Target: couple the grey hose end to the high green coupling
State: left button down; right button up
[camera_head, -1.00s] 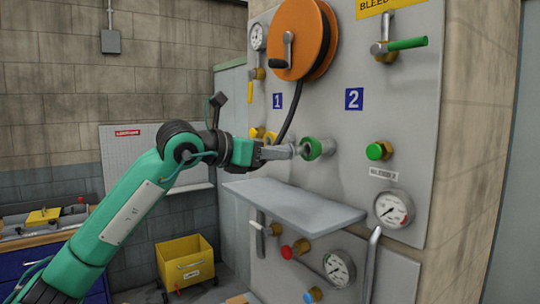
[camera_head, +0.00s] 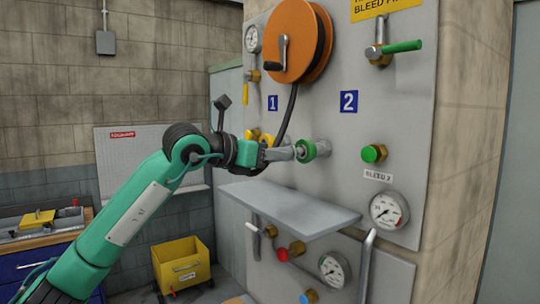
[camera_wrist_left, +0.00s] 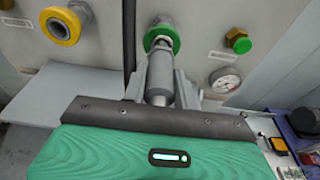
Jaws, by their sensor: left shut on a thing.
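The high green coupling (camera_head: 307,150) is a green ring on a grey stub on the upright panel; it also shows in the left wrist view (camera_wrist_left: 163,36). My left gripper (camera_head: 284,154) is shut on the grey hose end (camera_wrist_left: 160,75), a grey cylinder between its fingers. The hose end points at the coupling, and its front is at the green ring, roughly in line. Whether it touches or sits inside the ring I cannot tell. The black hose (camera_head: 289,115) runs down from the orange reel behind the gripper. My right gripper is not in view.
A grey shelf (camera_head: 290,208) juts out below the coupling. A yellow-ringed coupling (camera_wrist_left: 61,26) is to its left, a green-capped bleed fitting (camera_head: 374,153) to its right. The orange reel (camera_head: 291,40) hangs above. A yellow crate (camera_head: 182,264) stands on the floor.

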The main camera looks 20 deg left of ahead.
pick_arm(q)
jog(key=shift+r+x, duration=0.1)
jog(key=shift+x, duration=0.55)
jog(key=shift+r+x, duration=0.15)
jog(key=shift+x, duration=0.5)
jog(key=c, duration=1.4)
grip_release()
jog(key=o, duration=0.4)
jog(key=shift+w, duration=0.1)
jog(key=shift+d, duration=0.15)
jog(key=shift+s+a, duration=0.35)
jog(key=shift+a, duration=0.05)
jog(key=shift+b+v, duration=2.85)
jog(key=shift+v, duration=3.5)
jog(key=shift+r, duration=0.1)
